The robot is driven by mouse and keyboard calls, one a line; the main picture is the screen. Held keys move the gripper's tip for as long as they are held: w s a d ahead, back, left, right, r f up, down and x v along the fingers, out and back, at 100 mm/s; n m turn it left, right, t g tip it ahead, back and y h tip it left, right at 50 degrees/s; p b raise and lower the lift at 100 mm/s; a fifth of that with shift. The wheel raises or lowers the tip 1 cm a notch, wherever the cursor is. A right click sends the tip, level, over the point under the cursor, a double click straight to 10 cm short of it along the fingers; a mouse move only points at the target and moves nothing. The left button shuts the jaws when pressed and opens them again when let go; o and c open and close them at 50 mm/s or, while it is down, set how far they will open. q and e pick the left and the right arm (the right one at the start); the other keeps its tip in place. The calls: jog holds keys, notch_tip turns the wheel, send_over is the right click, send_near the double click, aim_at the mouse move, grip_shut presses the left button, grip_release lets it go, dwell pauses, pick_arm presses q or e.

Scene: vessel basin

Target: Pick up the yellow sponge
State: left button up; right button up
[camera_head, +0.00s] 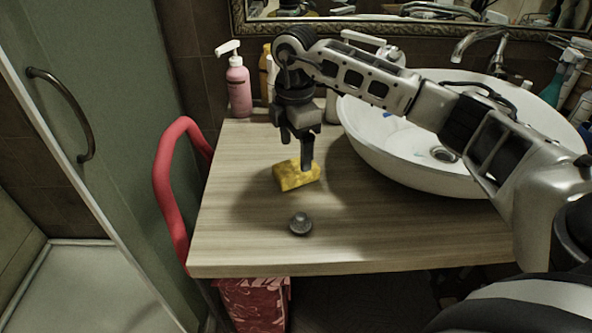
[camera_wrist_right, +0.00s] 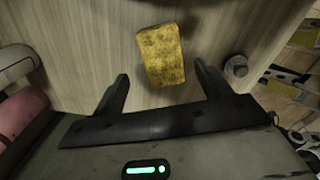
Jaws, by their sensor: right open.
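The yellow sponge (camera_head: 291,177) lies on the wooden counter, left of the basin. My right gripper (camera_head: 306,163) points down just above and behind it, and one finger overlaps the sponge's right end in the head view. In the right wrist view the sponge (camera_wrist_right: 161,55) lies ahead of the open jaws, roughly centred between the two fingertips (camera_wrist_right: 163,83). The jaws are empty. I cannot tell the exact height of the fingers above the counter. My left gripper is not in view.
A small grey knob-like object (camera_head: 300,224) stands on the counter (camera_head: 245,240) in front of the sponge. The white basin (camera_head: 400,165) is at the right. A pink pump bottle (camera_head: 238,88) stands at the back left. A red rail (camera_head: 163,180) runs beside the counter's left edge.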

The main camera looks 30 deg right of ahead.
aim_at(296, 165)
jog(key=shift+s+f+p, duration=0.2)
jog(key=shift+f+p, duration=0.25)
jog(key=shift+f, duration=2.3)
jog(key=c, duration=1)
